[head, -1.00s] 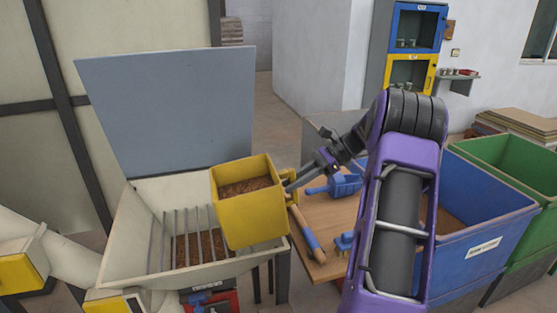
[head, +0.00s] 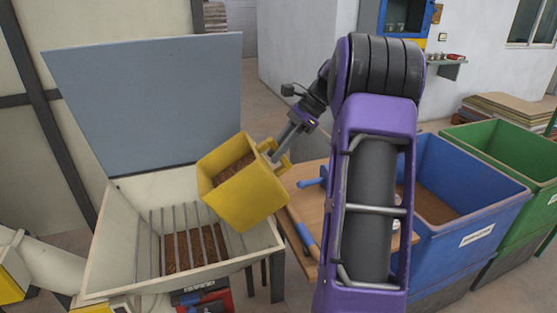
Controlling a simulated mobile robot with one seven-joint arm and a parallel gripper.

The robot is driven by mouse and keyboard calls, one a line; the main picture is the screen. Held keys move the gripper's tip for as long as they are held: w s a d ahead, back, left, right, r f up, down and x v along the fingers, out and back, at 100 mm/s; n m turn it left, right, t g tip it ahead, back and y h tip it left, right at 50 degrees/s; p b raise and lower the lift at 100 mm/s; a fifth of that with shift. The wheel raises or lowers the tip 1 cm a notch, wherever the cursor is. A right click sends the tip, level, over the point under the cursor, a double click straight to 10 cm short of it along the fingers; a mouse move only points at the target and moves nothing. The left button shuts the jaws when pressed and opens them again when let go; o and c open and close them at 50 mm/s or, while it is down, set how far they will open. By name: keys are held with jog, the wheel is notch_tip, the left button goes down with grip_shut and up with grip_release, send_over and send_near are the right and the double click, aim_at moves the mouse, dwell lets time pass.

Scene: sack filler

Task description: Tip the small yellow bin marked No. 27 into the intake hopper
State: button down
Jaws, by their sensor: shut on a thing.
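The small yellow bin (head: 255,203) is held in the air over the right side of the intake hopper (head: 107,240). It is tilted, with its open top leaning to the upper left, and brown granular material (head: 232,168) is still inside. No number shows on its visible faces. My gripper (head: 281,150) is shut on the handle at the bin's right side. The hopper is cream, with its grey lid (head: 150,100) raised behind it. Metal bars (head: 178,245) cross its inside, with brown material beneath them.
A wooden table (head: 310,200) with blue-handled tools stands right of the hopper. A large blue bin (head: 465,205) with brown material and a green bin (head: 510,145) stand farther right. A blue and yellow cabinet (head: 405,20) is at the back.

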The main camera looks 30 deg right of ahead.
aim_at(258, 146)
jog(key=a+r+h, duration=0.2)
jog(key=w+a+r+g+h, duration=0.1)
jog(key=r+h, duration=0.1)
jog(key=h, duration=0.1)
jog(key=shift+a, duration=0.4)
jog(key=shift+a+h, duration=0.35)
jog(key=shift+h, duration=0.05)
jog(key=w+a+g+h, duration=0.2)
jog(key=a+h, duration=0.5)
jog(key=a, duration=0.4)
jog(key=w+a+g+h, duration=0.1)
jog(key=w+a+h, duration=0.2)
jog(key=a+h, duration=0.4)
jog(key=shift+w+a+f+g, duration=0.3)
jog(key=shift+a+f+g, duration=0.1)
jog(key=shift+a, duration=1.7)
